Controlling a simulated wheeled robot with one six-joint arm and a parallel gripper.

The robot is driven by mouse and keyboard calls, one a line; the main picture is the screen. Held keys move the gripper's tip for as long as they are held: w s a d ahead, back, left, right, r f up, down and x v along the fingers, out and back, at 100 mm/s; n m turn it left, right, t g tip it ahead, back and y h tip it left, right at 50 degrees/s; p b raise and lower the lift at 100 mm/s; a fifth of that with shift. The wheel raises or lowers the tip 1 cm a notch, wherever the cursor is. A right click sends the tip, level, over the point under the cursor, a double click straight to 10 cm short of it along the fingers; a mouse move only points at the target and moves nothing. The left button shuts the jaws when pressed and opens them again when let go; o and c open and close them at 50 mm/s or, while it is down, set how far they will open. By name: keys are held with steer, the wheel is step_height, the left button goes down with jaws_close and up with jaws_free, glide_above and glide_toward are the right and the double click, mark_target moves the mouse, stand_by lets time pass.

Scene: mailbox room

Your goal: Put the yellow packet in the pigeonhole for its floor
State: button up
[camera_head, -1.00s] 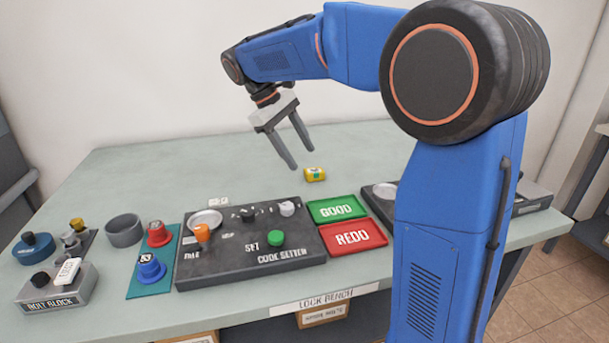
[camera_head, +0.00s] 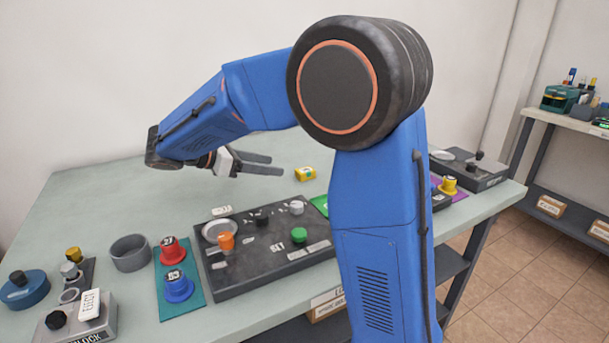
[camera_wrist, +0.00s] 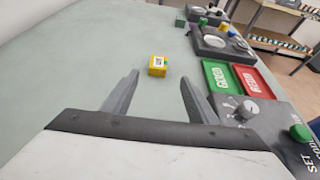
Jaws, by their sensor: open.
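The yellow packet (camera_head: 305,174) is a small yellow block with a green mark, lying on the pale bench (camera_head: 85,205) behind the code setter. No pigeonholes are in view, and I cannot read a floor on the packet.
The dark code setter (camera_head: 270,265) with knobs stands at the bench front. Green and red trays (camera_wrist: 222,85) (camera_wrist: 252,80) lie beside it. Red and blue knobs (camera_head: 172,251) sit on a teal mat, near a grey ring (camera_head: 130,253). The back left of the bench is clear.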

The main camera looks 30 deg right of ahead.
glide_toward(305, 170)
steer(key=x, duration=0.4)
steer(key=shift+s, duration=0.1)
steer(key=shift+x, duration=2.7)
steer(key=shift+w, duration=0.2)
steer(key=c, duration=1.2)
steer(key=shift+r, duration=0.1)
steer(key=shift+c, duration=0.2)
step_height(305, 170, up, 10)
